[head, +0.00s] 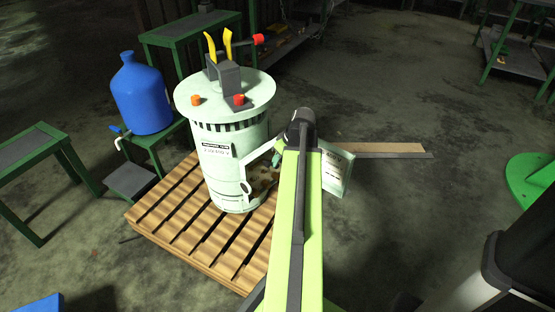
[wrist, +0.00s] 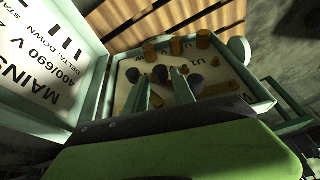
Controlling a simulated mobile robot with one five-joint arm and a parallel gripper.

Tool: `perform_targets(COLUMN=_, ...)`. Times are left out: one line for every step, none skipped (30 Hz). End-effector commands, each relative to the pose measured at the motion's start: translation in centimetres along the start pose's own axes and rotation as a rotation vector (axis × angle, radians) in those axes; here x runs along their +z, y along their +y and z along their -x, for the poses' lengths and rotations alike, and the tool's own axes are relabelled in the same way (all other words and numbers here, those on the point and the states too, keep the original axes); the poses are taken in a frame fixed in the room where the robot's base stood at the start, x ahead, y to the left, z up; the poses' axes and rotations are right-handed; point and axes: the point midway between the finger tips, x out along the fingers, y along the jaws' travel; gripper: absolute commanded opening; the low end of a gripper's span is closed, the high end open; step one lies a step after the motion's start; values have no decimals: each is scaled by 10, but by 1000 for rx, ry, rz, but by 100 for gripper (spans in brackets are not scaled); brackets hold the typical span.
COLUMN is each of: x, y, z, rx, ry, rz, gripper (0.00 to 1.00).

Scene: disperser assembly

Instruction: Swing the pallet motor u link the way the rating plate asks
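The pallet motor (head: 225,165) is a pale green upright cylinder on a wooden pallet. Its terminal box (wrist: 262,108) is open at the side. In the wrist view it holds brass studs, several dark round knobs and brass bars, with "U1" printed on the pale board. Which bar is the u link, and its exact direction, I cannot tell. The rating plate (wrist: 40,62), on the box's open lid, reads "MAINS 400/690 V" and "DELTA DOWN", partly cut off. My gripper (wrist: 160,76) has its fingers apart, one on each side of a dark knob, with no clear contact. In the head view it shows at the box (head: 277,158).
The pallet (head: 180,226) lies under the motor. A blue drum (head: 141,95) stands on a green stand at the left. A plank (head: 378,149) lies right of the lid. The lid and box walls stand close around my gripper.

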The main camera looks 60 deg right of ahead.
Motion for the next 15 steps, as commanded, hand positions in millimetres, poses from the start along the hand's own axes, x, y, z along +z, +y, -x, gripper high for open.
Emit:
perform_targets(x=-4, y=-1, z=22, rx=0, ry=0, rz=-1, gripper=31)
perform_targets(x=-4, y=-1, z=31, rx=0, ry=0, rz=-1, gripper=31)
perform_targets(x=-4, y=-1, z=42, rx=0, ry=0, rz=-1, gripper=31)
perform_targets(x=-4, y=-1, z=49, rx=0, ry=0, rz=-1, gripper=31)
perform_targets(x=-4, y=-2, z=57, rx=0, ry=0, rz=-1, gripper=31)
perform_targets(x=-5, y=-2, z=67, rx=-1, ry=0, rz=-1, gripper=31)
perform_targets(x=-5, y=-2, z=74, rx=-1, ry=0, rz=-1, gripper=31)
perform_targets(x=-5, y=-2, z=82, rx=-1, ry=0, rz=-1, gripper=31)
perform_targets(x=-5, y=-2, z=91, rx=-1, ry=1, rz=0, gripper=31)
perform_targets(x=-5, y=-2, z=99, rx=-1, ry=1, rz=0, gripper=31)
perform_targets(x=-5, y=-2, z=106, rx=-1, ry=1, rz=0, gripper=31)
perform_targets(x=-5, y=-2, z=115, rx=-1, ry=1, rz=0, gripper=31)
perform_targets(x=-5, y=-2, z=121, rx=-1, ry=1, rz=0, gripper=31)
perform_targets(x=-5, y=-2, z=127, rx=-1, ry=1, rz=0, gripper=31)
perform_targets(x=-4, y=-2, z=134, rx=-1, ry=1, rz=1, gripper=31)
